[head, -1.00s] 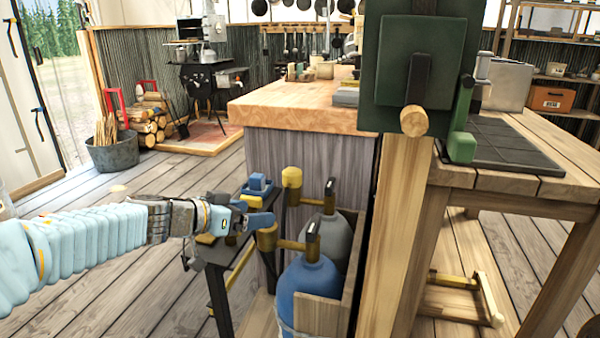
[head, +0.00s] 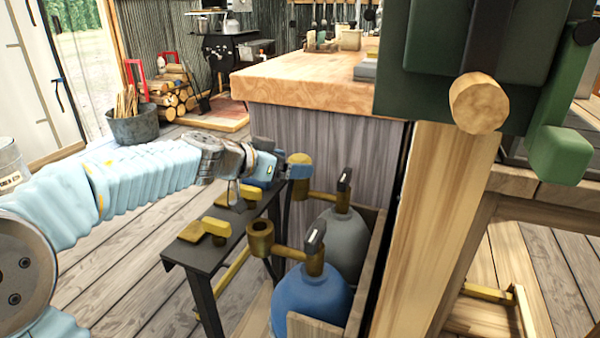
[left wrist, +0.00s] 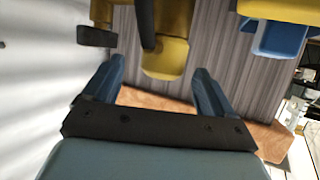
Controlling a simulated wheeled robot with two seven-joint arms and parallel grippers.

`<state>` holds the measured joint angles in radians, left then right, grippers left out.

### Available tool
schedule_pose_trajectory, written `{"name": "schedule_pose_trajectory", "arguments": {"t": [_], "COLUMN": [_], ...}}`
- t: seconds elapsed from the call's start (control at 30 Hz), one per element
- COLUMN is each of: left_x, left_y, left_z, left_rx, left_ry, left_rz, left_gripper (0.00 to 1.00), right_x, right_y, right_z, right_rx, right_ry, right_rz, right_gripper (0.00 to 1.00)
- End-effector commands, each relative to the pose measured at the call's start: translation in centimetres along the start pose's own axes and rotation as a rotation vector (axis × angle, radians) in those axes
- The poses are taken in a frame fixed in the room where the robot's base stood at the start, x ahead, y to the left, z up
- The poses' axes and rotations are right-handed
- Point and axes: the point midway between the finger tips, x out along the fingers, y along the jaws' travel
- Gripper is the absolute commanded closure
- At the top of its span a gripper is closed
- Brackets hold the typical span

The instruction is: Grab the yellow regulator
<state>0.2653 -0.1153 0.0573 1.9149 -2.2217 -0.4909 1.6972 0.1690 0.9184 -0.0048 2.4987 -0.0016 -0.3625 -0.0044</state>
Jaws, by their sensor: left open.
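Two yellow regulator-like pieces, a near one (head: 205,231) and a far one (head: 238,196), lie on a narrow dark stand (head: 195,257). A grey cylinder (head: 343,234) and a blue cylinder (head: 312,292) carry yellow-brass side fittings. My left gripper (head: 296,172) is beyond the yellow pieces, at the yellow end (head: 299,158) of the grey cylinder's fitting. In the left wrist view a yellow block (left wrist: 165,58) shows between and beyond the open fingers (left wrist: 160,90); contact cannot be told. A blue piece with yellow (left wrist: 280,38) is at that view's upper right. My right gripper is out of view.
A wooden counter (head: 300,85) stands behind the cylinders. A wooden post (head: 445,230) and a green device (head: 440,60) block the right. A metal bucket (head: 134,128) and firewood are at back left.

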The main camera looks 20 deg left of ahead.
Motion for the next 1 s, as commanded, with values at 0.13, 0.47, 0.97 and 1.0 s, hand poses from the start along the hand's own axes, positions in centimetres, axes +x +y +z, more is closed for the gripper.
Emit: {"name": "schedule_pose_trajectory", "arguments": {"t": [0.13, 0.47, 0.97, 1.0], "left_x": [1.3, 5.7, 5.8, 5.8], "left_y": [-0.1, -0.4, -0.4, -0.4], "left_z": [0.3, 0.5, 0.4, 0.4], "left_rx": [0.000, 0.000, -0.001, -0.001], "left_ry": [0.000, 0.001, 0.001, 0.001], "left_rz": [0.001, 0.000, 0.000, 0.000], "left_gripper": [0.14, 0.14, 0.54, 0.60], "right_x": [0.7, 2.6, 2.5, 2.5], "right_y": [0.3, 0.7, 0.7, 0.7], "right_z": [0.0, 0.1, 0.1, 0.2], "right_rx": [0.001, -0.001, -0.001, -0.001], "right_ry": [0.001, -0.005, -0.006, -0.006], "right_rz": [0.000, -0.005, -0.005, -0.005], "right_gripper": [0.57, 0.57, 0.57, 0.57]}}
